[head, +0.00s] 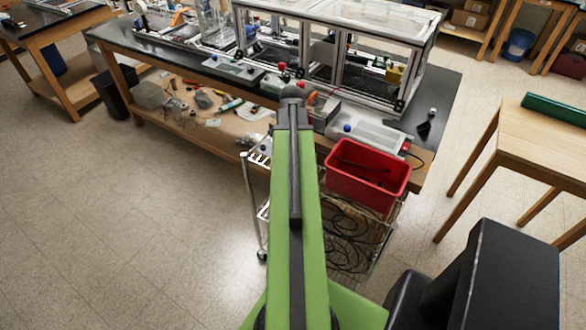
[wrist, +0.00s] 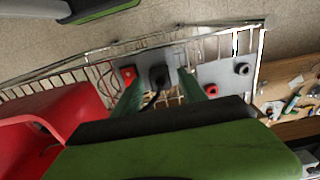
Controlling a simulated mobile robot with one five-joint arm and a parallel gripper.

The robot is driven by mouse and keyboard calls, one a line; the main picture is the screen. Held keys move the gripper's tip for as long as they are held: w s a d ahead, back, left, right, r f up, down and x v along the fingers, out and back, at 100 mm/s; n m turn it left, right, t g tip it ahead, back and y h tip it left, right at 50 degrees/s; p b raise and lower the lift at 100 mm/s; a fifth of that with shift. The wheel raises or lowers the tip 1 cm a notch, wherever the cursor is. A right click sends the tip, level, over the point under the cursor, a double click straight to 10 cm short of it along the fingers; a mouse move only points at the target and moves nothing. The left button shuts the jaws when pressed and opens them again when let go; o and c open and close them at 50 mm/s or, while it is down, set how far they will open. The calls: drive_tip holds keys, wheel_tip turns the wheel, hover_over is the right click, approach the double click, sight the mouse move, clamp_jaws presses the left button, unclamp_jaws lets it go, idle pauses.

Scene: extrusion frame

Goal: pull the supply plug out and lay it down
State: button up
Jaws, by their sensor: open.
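A black plug (wrist: 157,74), which looks like the supply plug, sits in a light grey panel (wrist: 200,72) in the wrist view. A dark cable runs from it toward the camera. My gripper (wrist: 160,84) is open, with one green finger on each side of the plug. Both fingers look apart from it, though their depth against the panel is hard to judge. In the head view my green arm reaches forward over the cart, and my gripper and the plug are hidden there.
A red bin (head: 366,174) stands on the wire cart (head: 262,212), with coiled cables below. In the wrist view, the panel also carries a red part (wrist: 128,75), a black round fitting (wrist: 242,69) and a red one (wrist: 212,90). The workbench (head: 445,95) stands behind.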

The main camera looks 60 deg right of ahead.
drive_tip(key=shift+f+b, duration=0.4)
drive_tip(key=shift+f, duration=0.5)
drive_tip(key=shift+c, duration=0.3)
clamp_jaws()
idle(1.1)
drive_tip(key=shift+r, duration=0.2)
drive_tip(key=shift+r+p, duration=2.9)
drive_tip(key=shift+p, duration=0.25)
